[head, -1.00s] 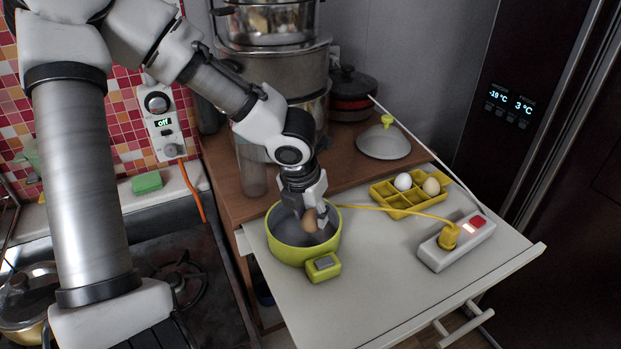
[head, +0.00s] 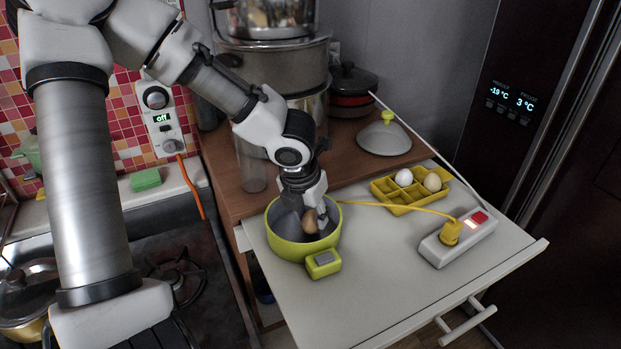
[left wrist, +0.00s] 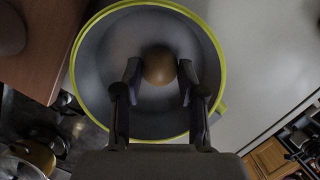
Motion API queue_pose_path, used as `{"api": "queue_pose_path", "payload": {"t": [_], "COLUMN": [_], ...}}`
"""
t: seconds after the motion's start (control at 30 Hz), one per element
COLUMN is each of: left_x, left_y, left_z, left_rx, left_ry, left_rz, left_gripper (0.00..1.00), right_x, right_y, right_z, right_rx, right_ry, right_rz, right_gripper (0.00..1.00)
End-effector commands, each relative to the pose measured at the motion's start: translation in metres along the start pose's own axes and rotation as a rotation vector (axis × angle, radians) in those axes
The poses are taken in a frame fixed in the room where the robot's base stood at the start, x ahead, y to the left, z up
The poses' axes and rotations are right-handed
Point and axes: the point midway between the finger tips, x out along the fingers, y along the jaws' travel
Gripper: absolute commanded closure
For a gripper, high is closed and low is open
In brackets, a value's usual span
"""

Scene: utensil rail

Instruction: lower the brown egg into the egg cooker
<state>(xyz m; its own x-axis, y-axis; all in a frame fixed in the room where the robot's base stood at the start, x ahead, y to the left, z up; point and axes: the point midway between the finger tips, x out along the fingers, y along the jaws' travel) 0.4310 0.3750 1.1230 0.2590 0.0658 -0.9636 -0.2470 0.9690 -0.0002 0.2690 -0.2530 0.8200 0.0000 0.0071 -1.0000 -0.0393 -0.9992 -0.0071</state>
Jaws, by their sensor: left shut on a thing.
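The brown egg (head: 310,222) is between the fingers of my left gripper (head: 314,216), which is shut on it. The egg also shows in the left wrist view (left wrist: 159,66), between the two dark fingertips (left wrist: 159,82). The egg cooker (head: 292,250) is a round lime-green bowl with a grey inside and a small control box at its front. The egg and fingertips are within the bowl's rim as seen in both views. I cannot tell whether the egg touches the bottom. My right gripper is not in view.
A yellow egg tray (head: 409,202) with a white egg (head: 404,177) and a tan egg (head: 432,182) sits on the white pull-out board (head: 390,285). A power strip (head: 458,240) with the yellow plug is at the right. The grey lid (head: 384,140) lies behind.

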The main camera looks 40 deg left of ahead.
Motion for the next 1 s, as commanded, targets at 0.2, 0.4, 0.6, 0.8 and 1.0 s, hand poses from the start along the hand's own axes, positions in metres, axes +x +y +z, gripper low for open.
{"api": "queue_pose_path", "payload": {"t": [0.2, 0.4, 0.6, 0.8, 1.0], "left_x": [0.0029, 0.0025, 0.0025, 0.0025, -0.0029], "left_y": [0.0, 0.0, 0.0, 0.0, 0.0], "left_z": [-0.0008, -0.0007, -0.0007, -0.0007, 0.0009], "left_rx": [0.0, 0.0, 0.0, 0.0, 0.0], "left_ry": [0.0, 0.0, 0.0, 0.0, 0.0], "left_rz": [0.0, 0.0, 0.0, 0.0, 0.0], "left_gripper": [0.68, 0.68, 0.31, 0.31, 0.31], "right_x": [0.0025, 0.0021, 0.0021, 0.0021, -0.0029], "right_y": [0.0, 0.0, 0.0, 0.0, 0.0], "right_z": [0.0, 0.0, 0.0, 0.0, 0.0], "right_rx": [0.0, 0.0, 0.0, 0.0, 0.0], "right_ry": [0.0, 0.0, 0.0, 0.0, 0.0], "right_rz": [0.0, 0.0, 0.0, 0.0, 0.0], "right_gripper": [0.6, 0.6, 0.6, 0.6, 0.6]}}
